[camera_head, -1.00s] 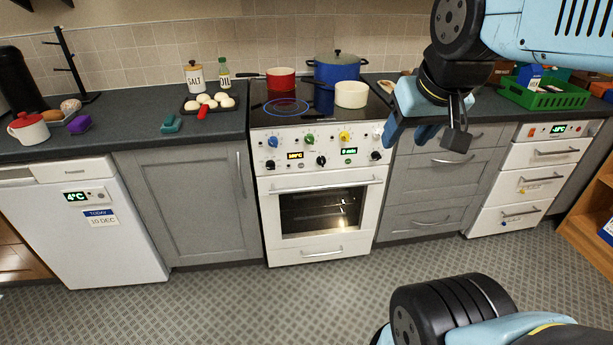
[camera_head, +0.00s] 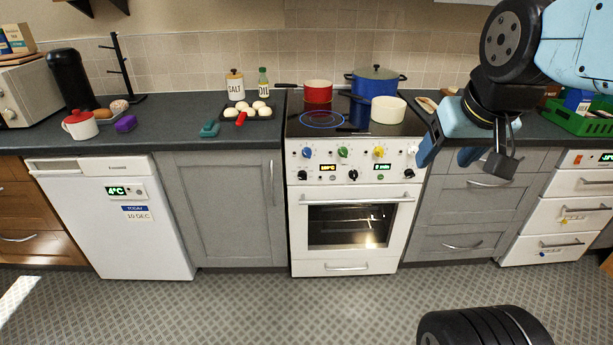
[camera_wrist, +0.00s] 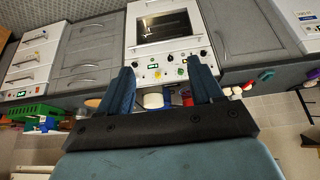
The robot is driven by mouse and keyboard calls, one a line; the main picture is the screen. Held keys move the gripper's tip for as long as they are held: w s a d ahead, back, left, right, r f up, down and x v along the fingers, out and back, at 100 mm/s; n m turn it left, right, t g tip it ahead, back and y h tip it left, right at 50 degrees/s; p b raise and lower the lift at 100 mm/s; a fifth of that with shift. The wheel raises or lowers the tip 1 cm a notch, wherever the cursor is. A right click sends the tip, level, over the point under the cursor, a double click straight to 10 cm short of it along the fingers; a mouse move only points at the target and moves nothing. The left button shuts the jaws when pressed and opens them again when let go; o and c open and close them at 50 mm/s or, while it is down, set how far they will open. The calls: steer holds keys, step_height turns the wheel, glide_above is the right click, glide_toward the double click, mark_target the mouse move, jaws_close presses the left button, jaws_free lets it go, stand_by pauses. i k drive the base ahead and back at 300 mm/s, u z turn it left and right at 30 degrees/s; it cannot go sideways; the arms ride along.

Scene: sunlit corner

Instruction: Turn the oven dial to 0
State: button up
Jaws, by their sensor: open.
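The white oven (camera_head: 352,265) stands in the middle of the head view, with its door shut and its inside lit. Its panel carries a blue knob (camera_head: 307,152), a green knob (camera_head: 343,152), a yellow knob (camera_head: 379,152), a white knob and several black dials, one in the middle (camera_head: 353,174). Two small lit displays sit on the panel; their readings and the dial marks are too small to be sure of. My gripper (camera_head: 447,161) is open and empty, right of the panel and apart from it. In the wrist view the oven (camera_wrist: 162,45) shows upside down beyond the open fingers.
A red pot (camera_head: 318,92), a blue pot (camera_head: 378,86) and a white pot (camera_head: 388,110) stand on the hob. A tray of white rounds (camera_head: 252,113) is on the left counter. A green crate (camera_head: 585,121) is at right. The floor before the oven is clear.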

mark_target(301, 175)
steer(key=u, duration=1.15)
steer(key=i, duration=0.1)
steer(key=z, duration=2.75)
steer(key=k, duration=1.3)
steer(key=u, duration=1.1)
steer(key=i, duration=1)
steer(key=z, duration=0.05)
